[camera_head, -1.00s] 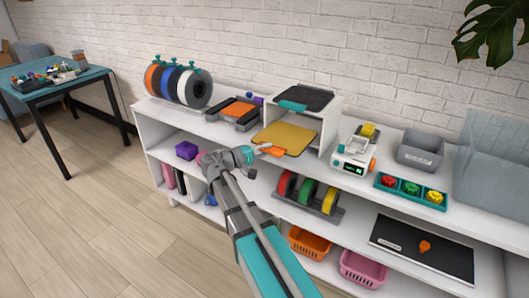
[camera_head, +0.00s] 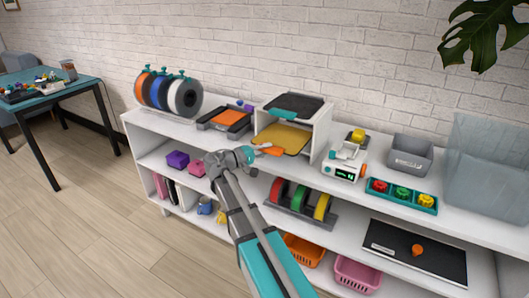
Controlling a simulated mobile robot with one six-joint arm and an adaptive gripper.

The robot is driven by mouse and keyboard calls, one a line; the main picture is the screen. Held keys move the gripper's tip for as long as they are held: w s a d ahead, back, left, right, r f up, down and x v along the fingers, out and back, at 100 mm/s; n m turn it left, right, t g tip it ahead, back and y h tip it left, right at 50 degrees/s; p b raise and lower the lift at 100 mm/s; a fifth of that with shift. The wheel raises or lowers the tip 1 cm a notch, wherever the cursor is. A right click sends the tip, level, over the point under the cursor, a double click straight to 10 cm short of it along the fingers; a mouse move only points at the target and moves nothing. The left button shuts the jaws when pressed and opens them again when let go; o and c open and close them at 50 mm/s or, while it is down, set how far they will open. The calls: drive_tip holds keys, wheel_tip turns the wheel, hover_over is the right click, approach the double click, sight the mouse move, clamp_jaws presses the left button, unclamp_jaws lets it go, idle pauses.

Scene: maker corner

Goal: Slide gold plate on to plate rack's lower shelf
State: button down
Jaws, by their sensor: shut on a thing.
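The gold plate (camera_head: 285,137) lies flat inside the lower opening of the white plate rack (camera_head: 321,137), between its side walls. Its front part and orange handle (camera_head: 268,150) point out toward me. My gripper (camera_head: 256,152) is shut on the orange handle, at the front of the rack. The fingertips are small here. A dark plate (camera_head: 297,105) with a teal handle lies on the rack's upper shelf. I cannot tell whether the gold plate rests fully on the lower shelf; its back edge is in the rack's shade.
Left of the rack are a dark tray with an orange plate (camera_head: 229,118) and a spool holder (camera_head: 168,94). Right of it are a white device (camera_head: 345,161), a grey bin (camera_head: 410,155) and a teal tray of knobs (camera_head: 401,195). Coloured spools (camera_head: 302,199) sit on the shelf below.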

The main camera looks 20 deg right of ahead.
sight(277, 139)
drive_tip(key=shift+w+d, duration=0.9)
drive_tip(key=shift+d, duration=0.25)
drive_tip(key=shift+w+d, duration=0.85)
drive_tip(key=shift+d, duration=0.25)
drive_tip(key=shift+w+d, duration=0.9)
drive_tip(key=shift+d, duration=0.25)
drive_tip(key=shift+w+d+f, duration=0.1)
drive_tip(key=shift+f, duration=0.05)
drive_tip(key=shift+f+b, duration=1.15)
drive_tip(key=shift+b, duration=0.15)
drive_tip(key=shift+c, duration=2.2)
unclamp_jaws()
drive_tip(key=o, duration=0.4)
drive_tip(key=shift+o, duration=0.2)
